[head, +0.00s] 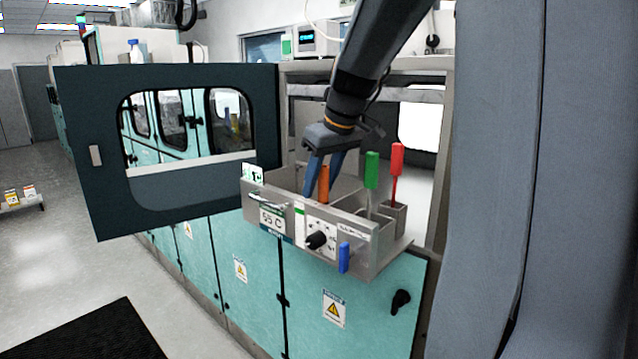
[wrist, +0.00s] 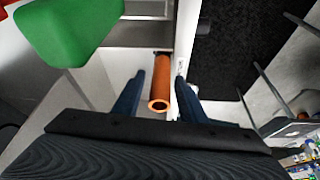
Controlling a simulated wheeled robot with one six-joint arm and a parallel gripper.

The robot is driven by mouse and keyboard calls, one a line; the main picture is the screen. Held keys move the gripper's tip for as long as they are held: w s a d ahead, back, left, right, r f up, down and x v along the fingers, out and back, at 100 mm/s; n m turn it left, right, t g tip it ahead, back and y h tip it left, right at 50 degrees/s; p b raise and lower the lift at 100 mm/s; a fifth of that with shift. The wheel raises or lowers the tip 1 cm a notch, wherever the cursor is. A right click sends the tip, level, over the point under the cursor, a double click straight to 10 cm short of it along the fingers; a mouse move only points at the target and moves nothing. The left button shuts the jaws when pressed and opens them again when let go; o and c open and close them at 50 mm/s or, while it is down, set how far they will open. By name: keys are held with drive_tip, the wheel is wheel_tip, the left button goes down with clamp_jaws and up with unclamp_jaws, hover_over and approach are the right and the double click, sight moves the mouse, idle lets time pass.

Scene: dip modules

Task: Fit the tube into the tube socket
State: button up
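My gripper (head: 325,175) points down at the tube from above. It also shows in the wrist view (wrist: 159,76), where its fingers are apart, with a gap on each side of the tube. A dark ring (wrist: 162,53) shows at the tube's far end; I cannot tell whether it is the tube socket.
A green-handled piece (head: 371,170) and a red-handled piece (head: 397,160) stand upright in the box's right part. The box front (head: 272,219) carries a black knob (head: 316,240) and a blue piece (head: 344,257). A dark windowed door (head: 75,150) stands open at left.

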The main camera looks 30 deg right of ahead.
drive_tip(key=shift+r, duration=0.4)
drive_tip(key=b+v, duration=0.2)
drive_tip(key=v, duration=0.9)
drive_tip(key=shift+s+r+b, duration=0.15)
drive_tip(key=shift+s+b, duration=0.1)
drive_tip(key=shift+b, duration=0.05)
